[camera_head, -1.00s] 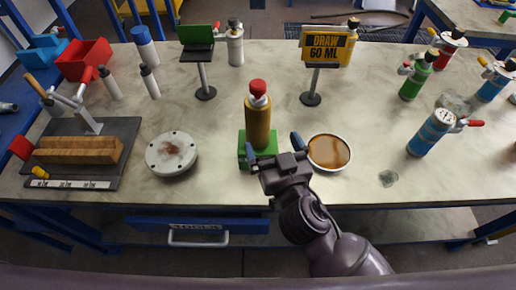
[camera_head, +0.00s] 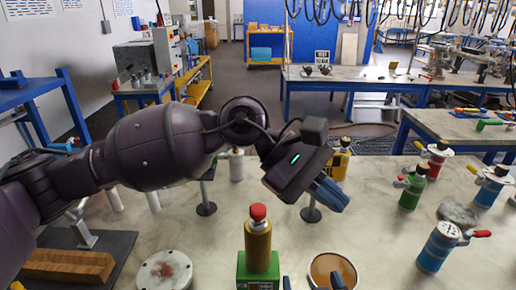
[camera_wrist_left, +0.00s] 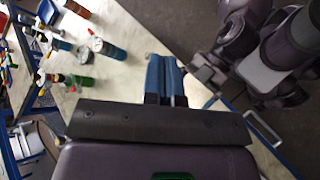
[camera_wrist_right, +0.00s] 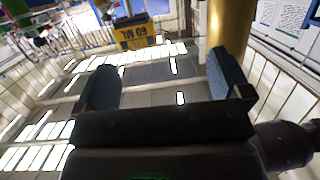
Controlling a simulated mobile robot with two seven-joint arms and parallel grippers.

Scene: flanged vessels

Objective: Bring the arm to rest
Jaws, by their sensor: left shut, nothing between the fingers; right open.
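My left arm reaches across the head view from the left, raised above the bench. Its gripper (camera_head: 333,196) points down to the right, with blue fingers together and empty; the shut fingers also show in the left wrist view (camera_wrist_left: 166,78). My right gripper (camera_head: 313,283) shows only as two fingertips at the bottom edge of the head view. In the right wrist view its blue fingers (camera_wrist_right: 165,82) are wide apart with nothing between them. A brass vessel with a red cap (camera_head: 258,240) stands upright on a green block (camera_head: 258,270), left of the right fingertips.
A round flanged lid (camera_head: 164,271) lies left. A blue bottle (camera_head: 438,245) and green bottle (camera_head: 411,190) stand right. My left arm partly hides the signs and bottles behind.

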